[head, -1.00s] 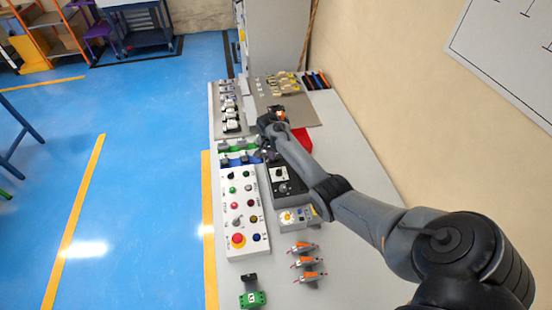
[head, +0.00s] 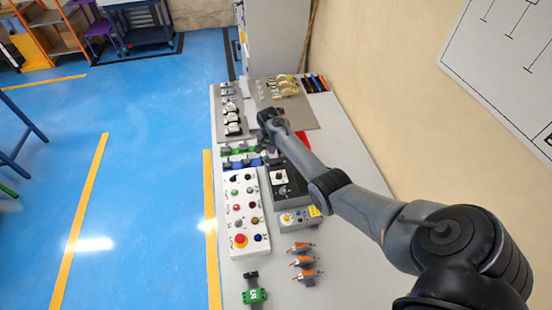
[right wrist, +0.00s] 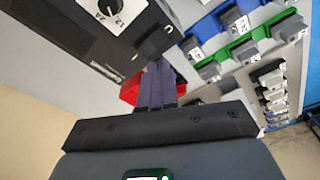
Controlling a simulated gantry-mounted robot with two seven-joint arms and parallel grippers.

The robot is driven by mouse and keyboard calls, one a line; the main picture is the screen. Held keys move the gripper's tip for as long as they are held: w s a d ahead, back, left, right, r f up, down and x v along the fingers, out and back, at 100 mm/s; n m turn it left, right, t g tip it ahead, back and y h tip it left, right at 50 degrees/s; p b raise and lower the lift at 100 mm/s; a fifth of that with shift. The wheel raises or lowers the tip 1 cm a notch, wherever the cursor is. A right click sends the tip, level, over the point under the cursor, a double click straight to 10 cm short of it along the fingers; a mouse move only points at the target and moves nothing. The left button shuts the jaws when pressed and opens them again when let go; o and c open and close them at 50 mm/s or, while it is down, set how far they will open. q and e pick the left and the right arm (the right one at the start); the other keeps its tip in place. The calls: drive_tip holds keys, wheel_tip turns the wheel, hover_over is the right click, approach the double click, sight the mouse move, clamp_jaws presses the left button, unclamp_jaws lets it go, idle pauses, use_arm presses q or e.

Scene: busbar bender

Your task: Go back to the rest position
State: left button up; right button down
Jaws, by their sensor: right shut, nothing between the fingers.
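My right arm reaches in from the lower right of the head view. Its gripper (head: 268,148) is small and partly hidden by its own wrist there, over the back half of the bench near the green and blue bins. In the right wrist view the gripper's fingers (right wrist: 157,88) are together with nothing between them. My left gripper is not in view.
The grey bench (head: 350,262) holds a white button panel (head: 249,213), the black dial box (head: 285,183), several orange-and-grey parts (head: 305,261) and a green part (head: 254,296). Grey boards with parts lie at the back. A wall is on the right, blue floor on the left.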

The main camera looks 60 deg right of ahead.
drive_tip(key=shift+r+p, duration=0.3)
drive_tip(key=shift+r, duration=0.25)
drive_tip(key=shift+f, duration=0.1)
